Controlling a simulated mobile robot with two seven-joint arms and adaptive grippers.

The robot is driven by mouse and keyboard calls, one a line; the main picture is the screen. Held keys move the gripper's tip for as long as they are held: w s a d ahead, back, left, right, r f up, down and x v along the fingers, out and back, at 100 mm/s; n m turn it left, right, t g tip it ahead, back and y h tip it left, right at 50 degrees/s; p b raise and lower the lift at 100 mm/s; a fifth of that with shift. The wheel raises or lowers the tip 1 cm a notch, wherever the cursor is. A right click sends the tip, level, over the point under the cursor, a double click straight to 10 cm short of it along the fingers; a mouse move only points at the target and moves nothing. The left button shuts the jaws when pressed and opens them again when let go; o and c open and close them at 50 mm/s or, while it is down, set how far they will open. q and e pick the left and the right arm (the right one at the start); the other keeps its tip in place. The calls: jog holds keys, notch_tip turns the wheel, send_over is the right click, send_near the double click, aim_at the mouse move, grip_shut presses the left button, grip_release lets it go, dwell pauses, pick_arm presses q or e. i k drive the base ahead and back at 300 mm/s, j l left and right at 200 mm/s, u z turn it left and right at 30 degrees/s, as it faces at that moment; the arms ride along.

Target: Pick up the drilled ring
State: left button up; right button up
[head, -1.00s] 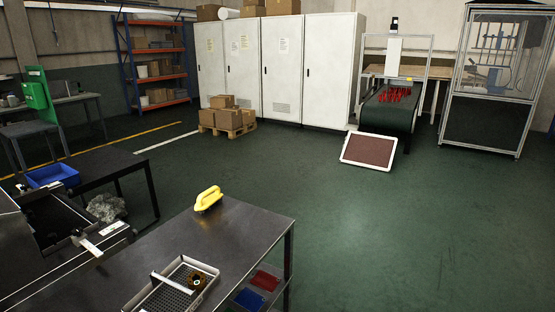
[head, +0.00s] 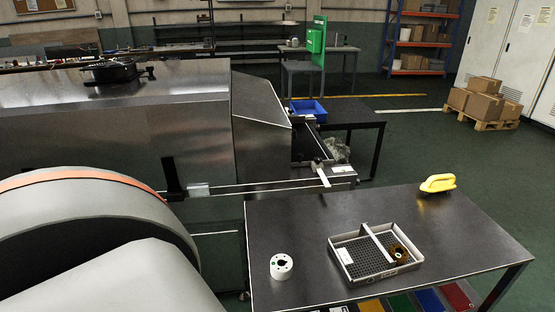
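A short white ring (head: 281,267) with a dark centre opening, small dark holes in its top and a green mark lies on the left part of the dark metal table (head: 467,231). A brown-bronze ring-shaped part (head: 401,252) sits at the right side of a shallow tray (head: 344,262) on the same table. I cannot tell from their look alone which one is called the drilled ring. Neither gripper is in view. A large grey part of my own arm with an orange band fills the lower left.
A yellow handled tool (head: 437,184) lies at the table's back edge. A steel dryer housing (head: 115,125) stands behind on the left, its outlet beside a blue bin (head: 307,108). Coloured bins (head: 428,300) sit under the table. Table top between ring and tray is clear.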

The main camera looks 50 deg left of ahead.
aim_at(281, 265)
jog(key=u, duration=1.5)
jog(key=k+j+z, duration=0.1)
jog(key=z, duration=0.2)
